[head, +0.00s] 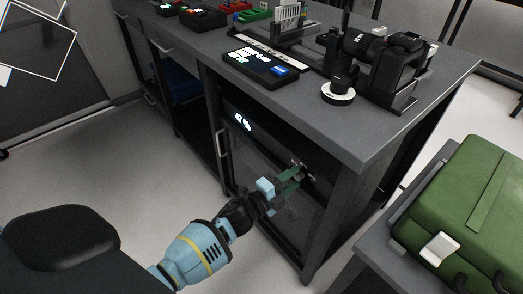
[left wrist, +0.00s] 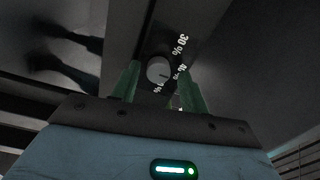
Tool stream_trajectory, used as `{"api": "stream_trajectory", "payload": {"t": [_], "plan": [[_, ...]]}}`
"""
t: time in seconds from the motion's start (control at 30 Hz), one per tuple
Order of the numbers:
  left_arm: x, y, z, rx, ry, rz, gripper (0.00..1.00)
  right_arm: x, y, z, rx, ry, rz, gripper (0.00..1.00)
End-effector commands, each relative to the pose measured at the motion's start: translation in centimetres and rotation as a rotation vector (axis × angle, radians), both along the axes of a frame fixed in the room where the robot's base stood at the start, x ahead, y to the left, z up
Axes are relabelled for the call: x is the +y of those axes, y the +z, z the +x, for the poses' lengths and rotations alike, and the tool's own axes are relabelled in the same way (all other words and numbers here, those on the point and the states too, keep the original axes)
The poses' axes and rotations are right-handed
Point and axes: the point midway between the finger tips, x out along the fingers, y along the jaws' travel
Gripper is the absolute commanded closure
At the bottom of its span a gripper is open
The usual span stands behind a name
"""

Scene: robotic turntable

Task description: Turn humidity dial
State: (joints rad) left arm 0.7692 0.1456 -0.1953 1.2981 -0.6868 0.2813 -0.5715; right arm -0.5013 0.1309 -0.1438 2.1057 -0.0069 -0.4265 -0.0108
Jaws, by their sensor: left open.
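The humidity dial (left wrist: 158,70) is a round grey knob with a dark pointer mark, ringed by white percent marks, one reading 30 %. It is on the dark front of the cabinet (head: 345,200) under the counter; in the head view it is mostly hidden by my gripper. My left gripper (head: 298,174) reaches the cabinet front at the dial. In the left wrist view its two green fingers (left wrist: 161,76) are open, one on each side of the dial. I cannot tell whether they touch it. My right gripper is out of view.
A lit percent display (head: 243,122) is on the cabinet front, with a vertical handle (head: 222,157) below left. A camera rig (head: 385,65) and a control pad (head: 262,70) stand on the counter. A green case (head: 470,205) lies on a table at right.

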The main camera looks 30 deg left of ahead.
Motion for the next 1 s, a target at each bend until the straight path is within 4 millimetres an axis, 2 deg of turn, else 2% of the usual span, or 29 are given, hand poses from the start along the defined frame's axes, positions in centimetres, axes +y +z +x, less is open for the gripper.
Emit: {"api": "stream_trajectory", "payload": {"t": [0.23, 0.37, 1.0], "plan": [[-0.2, -0.4, -0.2, 0.001, -0.004, 0.02, 0.52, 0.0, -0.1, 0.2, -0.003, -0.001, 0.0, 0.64], [-0.2, -0.5, -0.2, -0.034, -0.003, 0.113, 0.52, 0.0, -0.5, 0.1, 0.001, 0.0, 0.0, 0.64], [0.3, -0.6, -0.4, -0.351, 0.0, 1.005, 0.52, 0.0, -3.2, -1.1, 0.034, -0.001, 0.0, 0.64]]}}
